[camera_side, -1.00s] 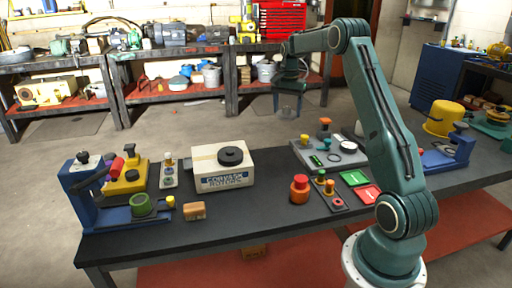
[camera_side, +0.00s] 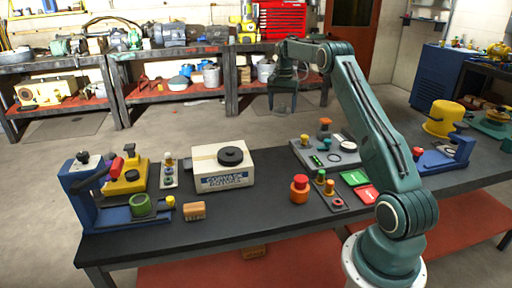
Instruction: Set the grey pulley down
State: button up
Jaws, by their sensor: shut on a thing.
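My gripper (camera_side: 282,104) hangs above the far side of the bench, beyond the dark work table's back edge in the picture. It points down and is shut on a small grey thing, apparently the grey pulley (camera_side: 283,110). The pulley is tiny and faint against the grey floor, so its shape and tilt are hard to tell. It touches no surface that I can see.
A cardboard box (camera_side: 223,178) with a black disc (camera_side: 230,156) on top stands mid-table. A grey tray (camera_side: 315,160) of parts lies right of it. A blue fixture (camera_side: 95,200) stands left, near an orange block (camera_side: 194,211). Bare table (camera_side: 260,215) lies in front of the box.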

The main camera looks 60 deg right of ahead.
send_over(279, 156)
notch_tip(279, 156, down, 15)
jog(key=shift+s+r, duration=0.1)
jog(key=shift+s, duration=0.05)
dwell(0.3)
jog(key=shift+f, duration=2.2)
jog(key=shift+f, duration=0.15)
jog(key=o, duration=1.1)
notch_tip(279, 156, up, 12)
jog(key=shift+r, duration=0.15)
